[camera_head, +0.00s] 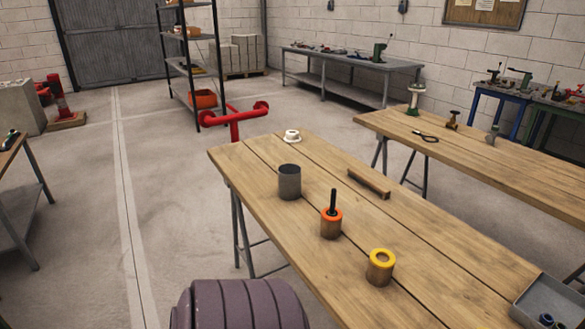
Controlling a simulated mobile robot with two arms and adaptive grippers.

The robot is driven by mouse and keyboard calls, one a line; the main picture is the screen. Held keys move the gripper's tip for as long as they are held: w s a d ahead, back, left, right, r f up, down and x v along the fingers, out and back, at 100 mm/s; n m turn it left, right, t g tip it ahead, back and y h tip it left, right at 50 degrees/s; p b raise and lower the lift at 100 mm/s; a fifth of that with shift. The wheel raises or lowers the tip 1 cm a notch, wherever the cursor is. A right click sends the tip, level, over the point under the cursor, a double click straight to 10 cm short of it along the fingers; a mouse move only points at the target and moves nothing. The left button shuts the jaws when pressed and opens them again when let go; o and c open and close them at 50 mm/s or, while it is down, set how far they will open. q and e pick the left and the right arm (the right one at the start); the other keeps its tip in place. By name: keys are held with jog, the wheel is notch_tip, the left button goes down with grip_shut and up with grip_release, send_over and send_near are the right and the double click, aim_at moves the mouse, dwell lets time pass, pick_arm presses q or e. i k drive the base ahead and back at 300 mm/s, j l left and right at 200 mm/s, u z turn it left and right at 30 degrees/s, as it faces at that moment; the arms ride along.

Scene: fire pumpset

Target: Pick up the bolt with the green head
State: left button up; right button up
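I cannot make out a bolt with a green head for certain. A grey tray (528,303) at the lower right corner of the near table holds small dark and bluish pieces, cut off by the picture edge; their heads are too small to tell. Neither of my grippers is in view.
The near wooden table (330,175) bears a grey cylinder (289,182), an orange-topped holder (331,223) with a black rod, a yellow-ringed cylinder (380,267), a wooden bar (369,184) and a white flanged part (291,136). A red pipe stand (234,122) stands behind it.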

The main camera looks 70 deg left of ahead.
aim_at(332, 213)
jog(key=j+u, duration=0.1)
jog(key=u, duration=1.85)
jog(key=j, duration=0.1)
